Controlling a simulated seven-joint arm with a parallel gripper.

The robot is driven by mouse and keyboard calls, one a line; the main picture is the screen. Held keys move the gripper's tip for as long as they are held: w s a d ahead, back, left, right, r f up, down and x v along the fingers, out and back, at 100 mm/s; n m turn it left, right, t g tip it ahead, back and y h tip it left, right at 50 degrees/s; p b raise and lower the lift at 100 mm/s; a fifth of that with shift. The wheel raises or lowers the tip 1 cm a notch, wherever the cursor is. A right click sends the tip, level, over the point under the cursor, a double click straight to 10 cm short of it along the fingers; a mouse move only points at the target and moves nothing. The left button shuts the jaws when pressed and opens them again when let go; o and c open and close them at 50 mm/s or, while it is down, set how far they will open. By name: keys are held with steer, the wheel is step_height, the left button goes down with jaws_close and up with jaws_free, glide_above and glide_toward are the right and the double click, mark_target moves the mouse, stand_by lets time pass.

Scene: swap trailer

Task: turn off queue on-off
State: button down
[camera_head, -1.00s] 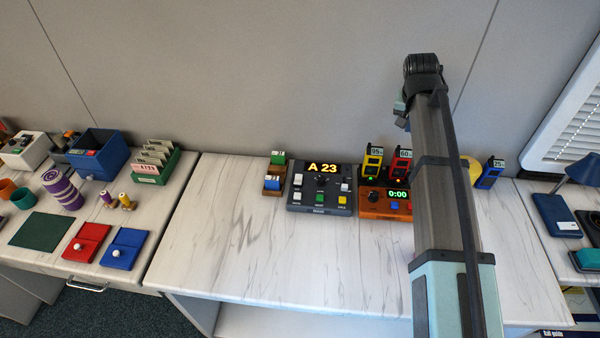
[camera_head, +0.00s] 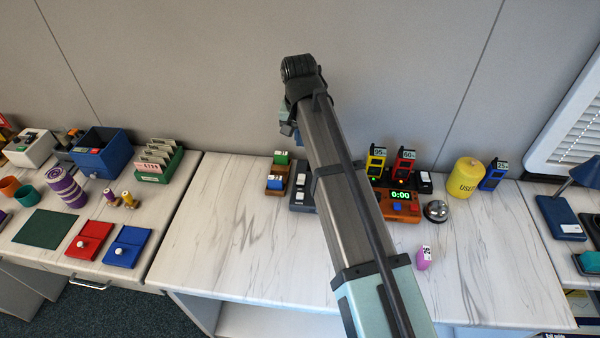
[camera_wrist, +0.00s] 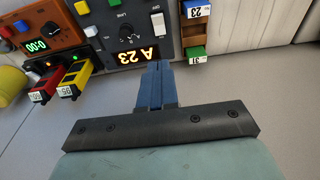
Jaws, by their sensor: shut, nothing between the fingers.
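The dark grey queue console (camera_head: 302,198) stands on the white marbled table, mostly hidden by my arm in the head view. In the wrist view the console (camera_wrist: 178,46) appears upside down at the top. Its display (camera_wrist: 138,55) is lit and reads A 23. A white rocker switch (camera_wrist: 157,24) sits beside the display, with a black knob (camera_wrist: 125,30) near it. My gripper (camera_wrist: 154,68) is shut and empty, its blue fingertips by the display edge in the wrist view, apparently above the console. Contact cannot be told.
An orange timer (camera_head: 400,207) reading 0:00 stands right of the console, with yellow and red tagged blocks (camera_head: 404,162) behind. A wooden holder (camera_head: 274,184) with tagged blocks is close on the left. A bell (camera_head: 436,211) and pink block (camera_head: 424,258) lie right. The table's front left is clear.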

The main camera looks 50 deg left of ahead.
steer(key=shift+s, duration=0.15)
glide_above(300, 182)
steer(key=w+a, duration=0.1)
step_height(300, 182, down, 10)
steer(key=shift+w+a+f, duration=0.15)
steer(key=shift+f, duration=0.05)
steer(key=shift+s+d+f, duration=0.2)
steer(key=shift+f, duration=0.3)
steer(key=shift+s+d+f, duration=0.15)
steer(key=shift+f, duration=0.35)
steer(key=shift+s+d+f, duration=0.1)
steer(key=shift+s+f, duration=0.05)
steer(key=shift+f, duration=0.5)
steer(key=shift+d, duration=0.1)
steer(key=shift+s+d+f+t+y, duration=0.3)
steer(key=shift+s+d+f, duration=0.05)
steer(key=shift+f, duration=0.1)
steer(key=shift+w+a, duration=0.15)
steer(key=shift+a, duration=0.1)
steer(key=shift+w+a+r, duration=0.1)
